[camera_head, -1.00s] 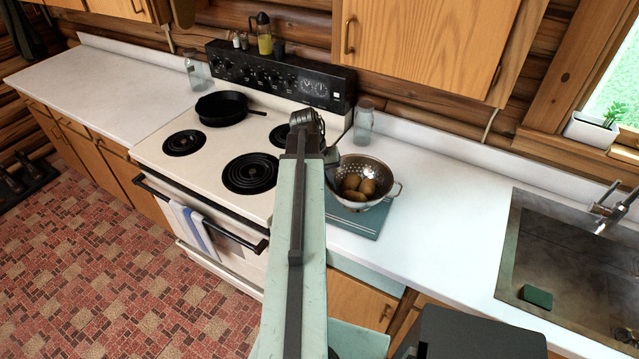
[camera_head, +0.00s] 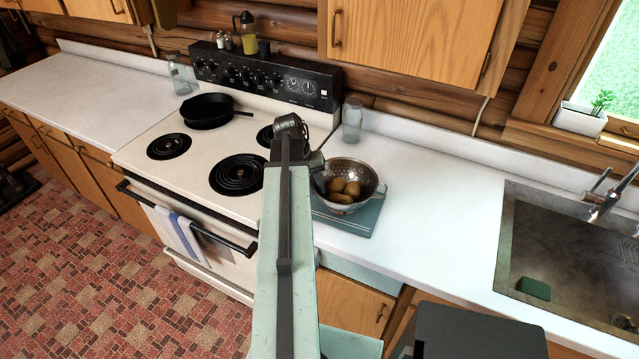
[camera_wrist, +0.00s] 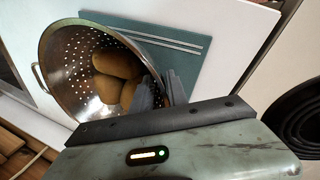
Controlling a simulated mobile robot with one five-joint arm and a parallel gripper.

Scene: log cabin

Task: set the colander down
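The metal colander (camera_head: 368,197), with several brown potatoes (camera_head: 344,189) inside, is over the blue-green board (camera_head: 352,222) on the white counter, right of the stove. I cannot tell whether its base touches the board. In the wrist view the colander (camera_wrist: 62,62) shows its perforated inside, the potatoes (camera_wrist: 118,72) and a loop handle, with the board (camera_wrist: 190,75) beneath. My gripper (camera_wrist: 160,90) is at the colander's rim, its fingers close together with the rim apparently between them. In the head view, my arm partly hides the gripper (camera_head: 314,168) and the colander's left side.
The stove (camera_head: 190,150) with a black skillet (camera_head: 208,110) is to the left. A glass jar (camera_head: 352,120) stands behind the colander. The sink (camera_head: 560,245) is at the right, with clear counter (camera_head: 450,210) between. A wooden cabinet (camera_head: 415,50) hangs above.

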